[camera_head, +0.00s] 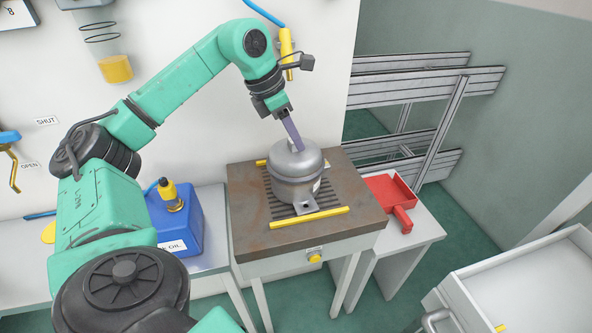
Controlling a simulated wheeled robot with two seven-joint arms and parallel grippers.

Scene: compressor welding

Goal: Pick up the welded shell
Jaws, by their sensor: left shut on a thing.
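The welded shell (299,183) is a grey metal canister with a domed top and a seam band around its middle. It stands upright on the slotted grate of the brown welding table (249,228), between two yellow bars. My left gripper (297,147) comes down from above and is shut on the top of the shell, near its upper rim. The fingers are partly merged with the shell's top in the view, so the exact contact is hard to see. My right gripper does not show.
A yellow bar (309,218) lies along the grate's front. A blue oil can (176,225) stands left of the table. A red tray (388,192) sits on the white side table at right. A white cart (540,285) stands at lower right. Metal rails (425,87) stand behind.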

